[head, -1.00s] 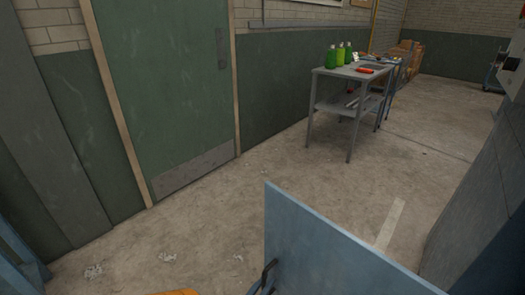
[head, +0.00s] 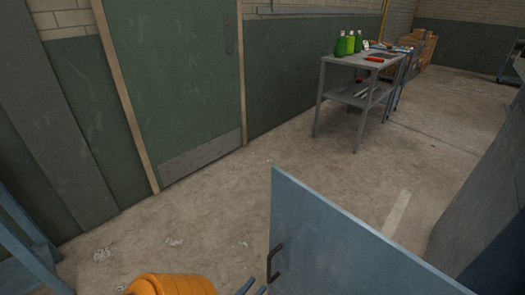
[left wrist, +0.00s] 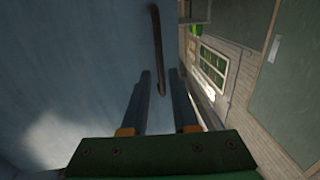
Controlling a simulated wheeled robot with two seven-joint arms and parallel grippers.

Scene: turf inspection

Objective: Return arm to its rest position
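My left arm, with an orange link (head: 172,285), shows at the bottom edge of the head view. Its gripper (head: 254,288) is just left of the blue panel door (head: 345,240), near the dark bar handle (head: 273,262). In the left wrist view the two dark fingers (left wrist: 160,100) are apart with nothing held between them. The handle (left wrist: 158,50) shows beyond the fingertips, in line with the gap. The blue door face (left wrist: 70,70) fills the left of that view. Contact with the handle cannot be made out. My right gripper is in neither view.
A grey table (head: 352,62) with green bottles (head: 350,44) and a red item (head: 374,59) stands at the back. A green wall door (head: 175,75) is at left. Cardboard boxes (head: 418,47) stand farther back. The concrete floor (head: 225,215) between is clear.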

